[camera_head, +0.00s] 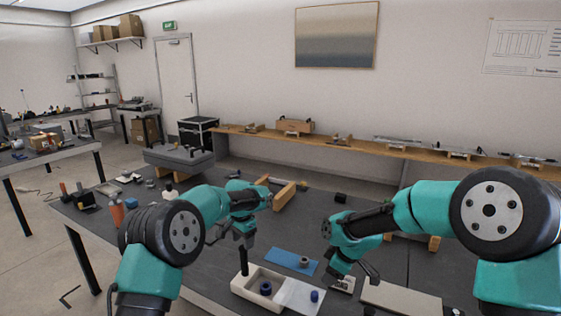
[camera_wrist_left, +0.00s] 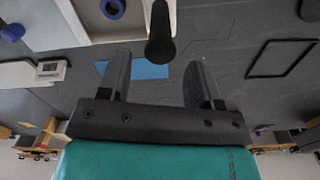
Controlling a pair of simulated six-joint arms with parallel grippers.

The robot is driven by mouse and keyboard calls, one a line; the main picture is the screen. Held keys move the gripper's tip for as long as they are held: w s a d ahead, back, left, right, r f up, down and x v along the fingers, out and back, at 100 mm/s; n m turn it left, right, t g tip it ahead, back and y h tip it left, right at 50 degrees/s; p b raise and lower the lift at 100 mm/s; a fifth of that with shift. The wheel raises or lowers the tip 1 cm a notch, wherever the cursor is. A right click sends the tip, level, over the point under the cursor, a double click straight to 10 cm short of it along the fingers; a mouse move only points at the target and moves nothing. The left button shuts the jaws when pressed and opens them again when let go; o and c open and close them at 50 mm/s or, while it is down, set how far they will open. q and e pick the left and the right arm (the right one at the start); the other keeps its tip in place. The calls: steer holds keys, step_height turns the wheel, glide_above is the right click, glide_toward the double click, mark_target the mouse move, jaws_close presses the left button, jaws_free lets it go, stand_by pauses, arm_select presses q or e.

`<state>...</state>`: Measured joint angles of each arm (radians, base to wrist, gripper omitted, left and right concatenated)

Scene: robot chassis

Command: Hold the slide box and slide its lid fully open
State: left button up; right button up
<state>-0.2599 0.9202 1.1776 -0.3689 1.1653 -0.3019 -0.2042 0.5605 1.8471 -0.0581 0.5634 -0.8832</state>
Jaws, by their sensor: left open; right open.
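The slide box (camera_head: 240,289) is a cream tray on the dark table, front centre, with a blue ring (camera_head: 265,288) in its open left part. A black upright handle (camera_head: 243,265) stands at the box's left end. My left gripper (camera_wrist_left: 157,62) is open just above this handle, whose end shows beyond the gap between the fingers in the left wrist view (camera_wrist_left: 160,35). My right gripper (camera_head: 341,278) is right of the box, apart from it; its fingertips are hard to make out.
A blue mat (camera_head: 280,256) with a grey ring (camera_head: 304,261) lies behind the box. A small white device (camera_head: 343,286) is under my right gripper. A beige board (camera_head: 400,300) lies at the front right. A wooden stand (camera_head: 284,193) is further back.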

arm_select(q)
steer(key=shift+r, duration=2.3)
steer(key=shift+f, duration=0.1)
